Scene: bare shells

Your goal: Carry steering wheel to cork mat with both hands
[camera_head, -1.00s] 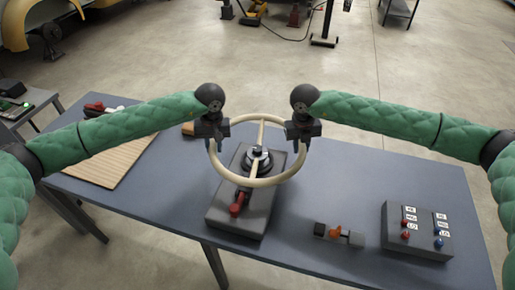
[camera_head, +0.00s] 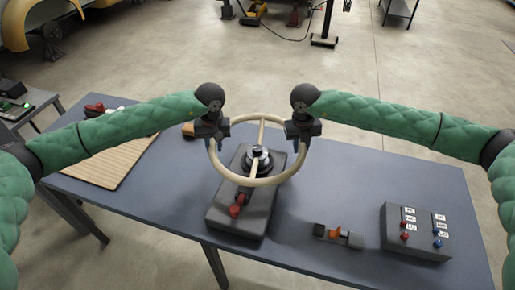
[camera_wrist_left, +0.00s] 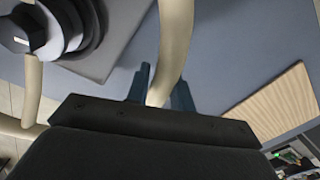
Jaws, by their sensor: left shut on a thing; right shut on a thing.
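The cream steering wheel (camera_head: 262,182) is a ring with spokes, held over a dark grey base block with a red lever (camera_head: 237,208). My left gripper (camera_head: 213,142) is shut on the left side of its rim. My right gripper (camera_head: 302,140) is shut on the right side of its rim. In the left wrist view, the rim (camera_wrist_left: 172,50) passes between my left fingers (camera_wrist_left: 160,90). Whether the hub touches the base's post is hard to tell. The cork mat (camera_head: 108,165) lies on the table at the left, partly hidden by my left arm; it also shows in the left wrist view (camera_wrist_left: 275,107).
On the blue-grey table (camera_head: 350,190), a small block with an orange part (camera_head: 338,236) and a grey switch box (camera_head: 415,232) lie at the right. Red-handled items (camera_head: 95,107) lie at the back left. A side table (camera_head: 30,112) stands further left.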

